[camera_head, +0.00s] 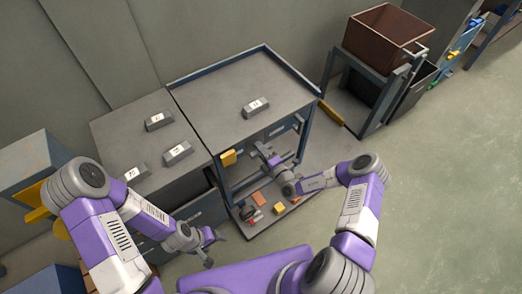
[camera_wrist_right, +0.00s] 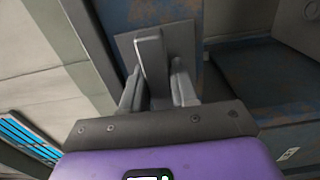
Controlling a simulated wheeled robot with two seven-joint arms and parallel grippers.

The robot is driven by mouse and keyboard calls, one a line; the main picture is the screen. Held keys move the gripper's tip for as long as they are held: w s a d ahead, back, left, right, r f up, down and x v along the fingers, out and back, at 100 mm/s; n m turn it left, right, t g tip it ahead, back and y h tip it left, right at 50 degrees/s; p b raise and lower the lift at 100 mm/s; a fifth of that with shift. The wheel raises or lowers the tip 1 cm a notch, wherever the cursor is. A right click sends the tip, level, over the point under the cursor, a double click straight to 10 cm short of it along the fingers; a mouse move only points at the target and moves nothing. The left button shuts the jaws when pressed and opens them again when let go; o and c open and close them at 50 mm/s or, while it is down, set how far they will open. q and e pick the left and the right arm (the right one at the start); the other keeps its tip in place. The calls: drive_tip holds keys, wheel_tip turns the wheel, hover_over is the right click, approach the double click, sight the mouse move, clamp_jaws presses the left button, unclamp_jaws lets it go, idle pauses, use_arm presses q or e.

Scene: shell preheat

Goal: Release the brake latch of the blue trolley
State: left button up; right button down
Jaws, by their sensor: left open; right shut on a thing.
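The blue trolley (camera_head: 175,83) has a blue frame and a grey top and stands in the middle of the head view. My right gripper (camera_head: 264,150) reaches in at its front, below the top's edge. In the right wrist view my right gripper (camera_wrist_right: 158,92) is shut on an upright grey lever (camera_wrist_right: 151,60), one finger on each side. The lever stands in front of a grey plate on a worn blue post; I take it for the brake latch. My left gripper (camera_head: 212,246) is open and empty, low in front of the grey cabinet left of the trolley.
Grey labelled blocks lie on the cabinet top (camera_head: 120,128), and one block (camera_head: 256,107) lies on the trolley top. Small orange and dark pieces lie on the trolley's lower shelf. A brown box (camera_head: 388,40) sits on a stand at right. The floor (camera_head: 440,170) at right is clear.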

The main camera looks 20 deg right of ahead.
drive_tip(key=m+p, duration=0.1)
drive_tip(key=m, duration=1.2)
drive_tip(key=shift+m+b, duration=0.55)
drive_tip(key=shift+m, duration=1.95)
drive_tip(key=c, duration=1)
unclamp_jaws()
drive_tip(key=shift+o, duration=0.2)
